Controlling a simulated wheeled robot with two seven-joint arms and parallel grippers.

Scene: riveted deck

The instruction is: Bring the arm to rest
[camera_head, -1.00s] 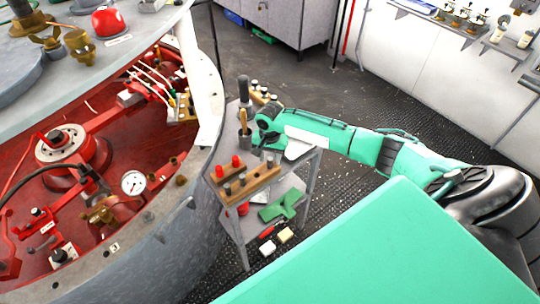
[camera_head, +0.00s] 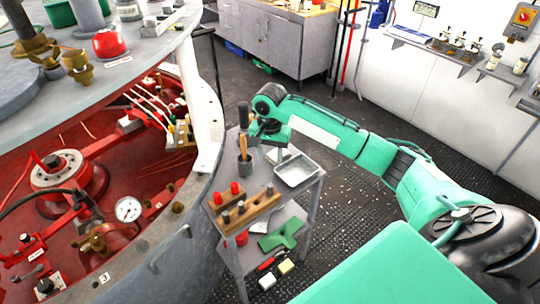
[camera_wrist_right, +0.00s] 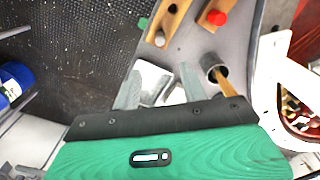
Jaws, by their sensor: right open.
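My right arm (camera_head: 330,125) is green and reaches in from the right over a small grey cart. Its gripper (camera_wrist_right: 160,88) is open in the right wrist view, its two grey fingers apart with nothing held between them. It hangs over the cart's top shelf, near a silver tray (camera_head: 297,171) and a dark cup (camera_head: 245,165) holding a wooden-handled tool. In the head view the arm's wrist hides most of the gripper. My left gripper is not in view.
Wooden blocks with red and grey pegs (camera_head: 250,207) lie on the cart top; a green piece (camera_head: 281,235) is on its lower shelf. A large round machine (camera_head: 195,215) with a red interior stands left of the cart. The dark floor (camera_head: 345,190) behind is open.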

